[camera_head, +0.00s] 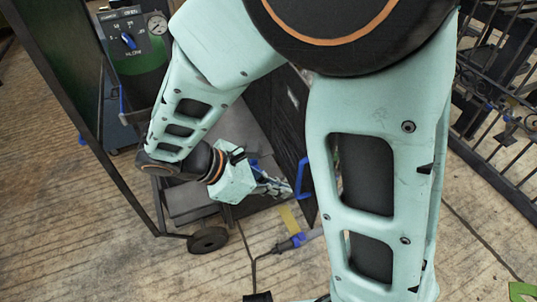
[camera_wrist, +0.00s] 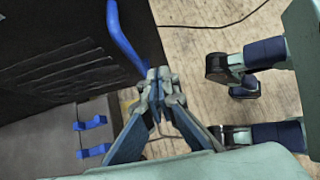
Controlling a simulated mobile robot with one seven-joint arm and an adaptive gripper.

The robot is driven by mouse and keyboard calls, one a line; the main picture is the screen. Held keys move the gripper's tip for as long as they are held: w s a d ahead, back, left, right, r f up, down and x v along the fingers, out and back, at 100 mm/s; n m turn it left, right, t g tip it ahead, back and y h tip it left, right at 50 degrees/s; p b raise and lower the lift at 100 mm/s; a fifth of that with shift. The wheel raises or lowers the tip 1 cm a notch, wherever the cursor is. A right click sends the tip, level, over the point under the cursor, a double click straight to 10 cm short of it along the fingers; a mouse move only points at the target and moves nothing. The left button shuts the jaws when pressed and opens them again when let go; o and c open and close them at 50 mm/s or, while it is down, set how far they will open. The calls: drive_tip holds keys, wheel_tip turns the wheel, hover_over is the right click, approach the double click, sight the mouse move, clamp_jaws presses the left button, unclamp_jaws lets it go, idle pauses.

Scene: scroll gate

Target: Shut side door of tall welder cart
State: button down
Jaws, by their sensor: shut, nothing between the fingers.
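The tall welder cart (camera_head: 186,203) stands left of centre in the head view, partly covered by my arm. Its dark side door (camera_head: 290,100) stands open, with the grey inside showing beside it. The door has a blue handle (camera_head: 301,178). In the wrist view the vented dark door (camera_wrist: 75,45) fills the upper left, and its blue handle (camera_wrist: 124,36) runs down toward my fingertips. My gripper (camera_head: 284,187) is shut and empty, fingers together (camera_wrist: 157,88) close to the handle's lower end. I cannot tell whether they touch it.
A cart wheel (camera_head: 208,239) rests on the wood floor. Blue brackets (camera_wrist: 92,151) show on the grey cart interior. A metal barred rack (camera_head: 495,110) is at right. A cable (camera_head: 253,262) lies on the floor.

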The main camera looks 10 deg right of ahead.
sight(318, 195)
drive_tip(key=d+f, duration=0.1)
drive_tip(key=d, duration=0.1)
drive_tip(key=w+d+f+b, duration=0.1)
drive_tip(key=d, duration=0.1)
drive_tip(key=d+f, duration=0.1)
drive_tip(key=d, duration=0.1)
drive_tip(key=shift+w+f, duration=0.2)
drive_tip(key=shift+w, duration=0.05)
drive_tip(key=shift+w+d, duration=0.1)
drive_tip(key=shift+d, duration=0.45)
drive_tip(key=shift+d, duration=0.2)
